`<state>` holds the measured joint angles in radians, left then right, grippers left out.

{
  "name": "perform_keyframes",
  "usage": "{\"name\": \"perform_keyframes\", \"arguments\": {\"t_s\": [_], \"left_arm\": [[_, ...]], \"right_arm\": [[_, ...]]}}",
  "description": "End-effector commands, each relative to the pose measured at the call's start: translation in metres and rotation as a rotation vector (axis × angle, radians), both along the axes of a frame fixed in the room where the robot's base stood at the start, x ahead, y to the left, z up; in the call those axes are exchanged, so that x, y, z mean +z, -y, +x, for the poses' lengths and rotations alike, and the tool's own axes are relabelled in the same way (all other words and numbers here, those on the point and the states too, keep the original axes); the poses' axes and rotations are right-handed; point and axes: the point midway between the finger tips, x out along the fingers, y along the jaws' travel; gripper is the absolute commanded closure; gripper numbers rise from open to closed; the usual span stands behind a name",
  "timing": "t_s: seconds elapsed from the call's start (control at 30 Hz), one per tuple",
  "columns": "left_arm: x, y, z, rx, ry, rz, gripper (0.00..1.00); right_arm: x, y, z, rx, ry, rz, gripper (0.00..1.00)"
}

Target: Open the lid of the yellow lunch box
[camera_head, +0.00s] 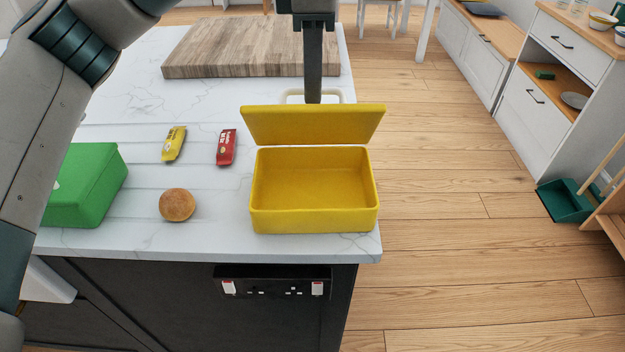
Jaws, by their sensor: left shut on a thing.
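The yellow lunch box (314,220) sits near the front right corner of the marble counter. Its yellow lid (313,124) stands raised and tilted at the back of the box, and the inside shows empty. A cream handle (292,97) shows behind the lid's upper edge. My left gripper (312,98) points down at this handle and is shut on it; the fingertips are partly hidden by the lid. My right gripper is not in view.
A green box (88,185), a bun (177,204), a yellow packet (174,144) and a red packet (226,148) lie left of the lunch box. A wooden board (235,47) lies behind. The counter's right edge is close to the box.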

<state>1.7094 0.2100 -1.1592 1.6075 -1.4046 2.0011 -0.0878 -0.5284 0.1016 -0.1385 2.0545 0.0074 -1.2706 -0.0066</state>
Motion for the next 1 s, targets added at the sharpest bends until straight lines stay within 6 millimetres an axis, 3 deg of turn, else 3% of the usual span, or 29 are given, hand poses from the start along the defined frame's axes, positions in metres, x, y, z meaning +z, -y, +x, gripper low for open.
{"name": "perform_keyframes", "arguments": {"t_s": [1.0], "left_arm": [[0.001, 0.0, 0.015, -0.001, -0.001, 0.001, 0.96]], "right_arm": [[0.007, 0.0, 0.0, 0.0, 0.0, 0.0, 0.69]]}}
